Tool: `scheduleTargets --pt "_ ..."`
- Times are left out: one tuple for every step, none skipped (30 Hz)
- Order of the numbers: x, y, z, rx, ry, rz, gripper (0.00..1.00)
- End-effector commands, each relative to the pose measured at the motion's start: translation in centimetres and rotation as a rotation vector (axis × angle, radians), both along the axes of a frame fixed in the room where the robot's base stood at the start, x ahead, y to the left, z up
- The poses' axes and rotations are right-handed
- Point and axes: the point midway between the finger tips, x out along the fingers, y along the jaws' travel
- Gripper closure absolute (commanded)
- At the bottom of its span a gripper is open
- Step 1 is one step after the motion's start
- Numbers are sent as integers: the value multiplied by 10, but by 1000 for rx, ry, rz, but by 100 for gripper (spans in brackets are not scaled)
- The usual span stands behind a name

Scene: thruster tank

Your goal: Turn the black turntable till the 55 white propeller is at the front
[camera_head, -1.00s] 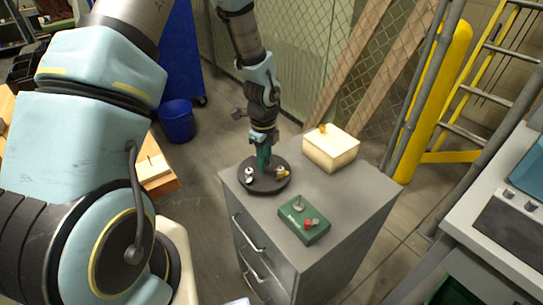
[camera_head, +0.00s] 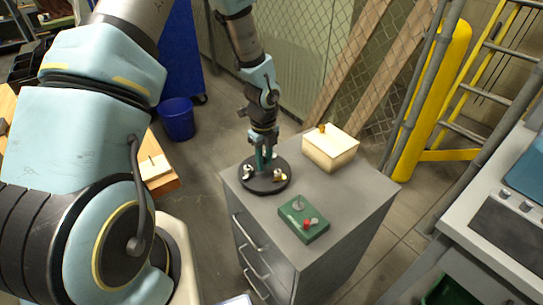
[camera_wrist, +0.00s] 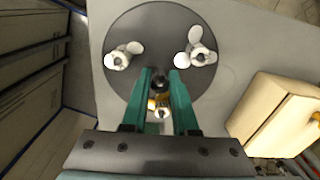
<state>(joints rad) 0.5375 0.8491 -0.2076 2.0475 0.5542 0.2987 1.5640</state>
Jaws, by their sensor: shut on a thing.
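The black turntable (camera_head: 263,190) is a round disc on the grey cabinet top, and its rim also shows in the wrist view (camera_wrist: 160,20). My gripper (camera_head: 263,155) points down over the disc. In the wrist view its green fingers (camera_wrist: 161,77) are shut on a dark post (camera_wrist: 159,83) near the disc's centre. One white propeller (camera_wrist: 122,55) stands on the disc at left and another (camera_wrist: 195,50) at right. A third piece, white with a yellow part (camera_wrist: 160,108), is partly hidden between the fingers. No number is legible on any of them.
A green control box (camera_head: 303,219) with a red button stands at the cabinet's front. A cream box (camera_head: 330,150) with a yellow knob stands behind right of the disc. The grey cabinet top (camera_head: 345,192) is clear at right. A blue bin (camera_head: 177,120) is on the floor.

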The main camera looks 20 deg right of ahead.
Motion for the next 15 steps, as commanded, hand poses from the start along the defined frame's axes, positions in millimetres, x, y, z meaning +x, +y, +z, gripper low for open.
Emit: scheduleTargets --pt "0 1 1 0 1 -20 100" --pt "0 1 1 0 1 -33 100" --pt "0 1 1 1 0 -50 100" --pt "1 1 1 0 0 -62 100" --pt "1 1 1 0 0 -74 100" --pt "1 1 1 1 0 -92 100" --pt "1 1 1 1 0 -105 100" --pt "1 1 1 1 0 -116 100" --pt "1 1 1 1 0 -132 100" --pt "1 1 1 1 0 -145 100" --pt "1 1 1 1 0 -158 100" --pt "0 1 1 1 0 -173 100" --pt "0 1 1 1 0 -182 100" --pt "0 1 1 1 0 -192 100" --pt "0 1 1 1 0 -204 100"
